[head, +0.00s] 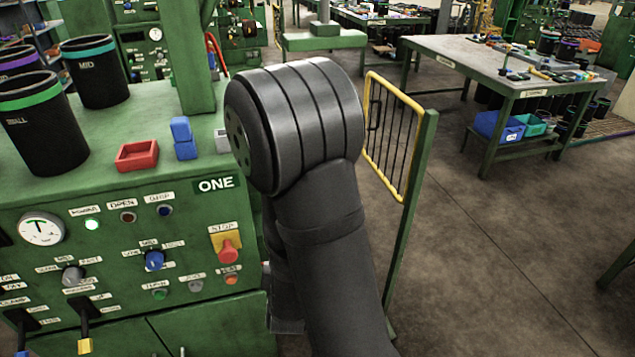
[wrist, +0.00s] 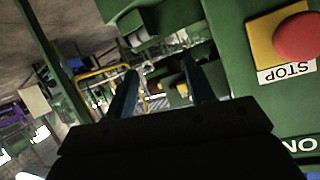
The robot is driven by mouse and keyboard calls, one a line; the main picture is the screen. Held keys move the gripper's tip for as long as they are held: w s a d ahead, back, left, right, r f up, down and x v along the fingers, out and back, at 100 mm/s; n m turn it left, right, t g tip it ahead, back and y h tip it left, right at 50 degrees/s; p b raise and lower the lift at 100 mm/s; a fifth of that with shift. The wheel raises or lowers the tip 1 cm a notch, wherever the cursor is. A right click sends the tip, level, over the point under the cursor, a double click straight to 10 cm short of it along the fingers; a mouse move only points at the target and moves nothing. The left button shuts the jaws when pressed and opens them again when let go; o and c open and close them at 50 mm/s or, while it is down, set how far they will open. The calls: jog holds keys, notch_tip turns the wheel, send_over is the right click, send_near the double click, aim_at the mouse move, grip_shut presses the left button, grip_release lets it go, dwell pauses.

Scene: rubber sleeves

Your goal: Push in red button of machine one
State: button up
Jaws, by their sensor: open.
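Machine one (head: 130,252) is a green cabinet at the left of the head view, with a sign reading ONE. Its red mushroom button (head: 229,249) sits on a yellow plate (head: 222,240) labelled STOP. In the wrist view the red button (wrist: 301,36) is at the upper right, on its yellow plate (wrist: 262,45). My gripper (wrist: 158,75) shows two dark fingers spread apart with nothing between them. The fingers are off to the left of the button in that view and do not touch it. In the head view my arm hides the gripper.
A smaller orange-red button (head: 231,279) is below the STOP button. A red tray (head: 137,155) and a blue block (head: 183,138) lie on the machine top, with dark sleeves (head: 42,122) at left. A yellow guard rail (head: 392,125) stands behind my arm.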

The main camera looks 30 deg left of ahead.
jog(key=shift+s, duration=0.15)
jog(key=c, duration=0.7)
jog(key=s+m, duration=0.2)
jog(key=s+a+m+y, duration=0.1)
jog(key=s+m, duration=0.1)
jog(key=s, duration=0.1)
jog(key=s+a+m+t, duration=0.1)
jog(key=s+m, duration=0.1)
jog(key=s, duration=0.1)
jog(key=shift+s+f, duration=0.1)
jog(key=shift+f, duration=0.3)
grip_shut()
jog(key=s+r+m+y, duration=0.1)
jog(key=s+m+y, duration=0.1)
jog(key=s, duration=0.3)
jog(key=s+d+r+m+t+y, duration=0.1)
jog(key=s+m+y, duration=0.1)
jog(key=s+m, duration=0.3)
jog(key=shift+d+r+m, duration=0.25)
jog(key=shift+d+m, duration=0.05)
jog(key=shift+s, duration=0.1)
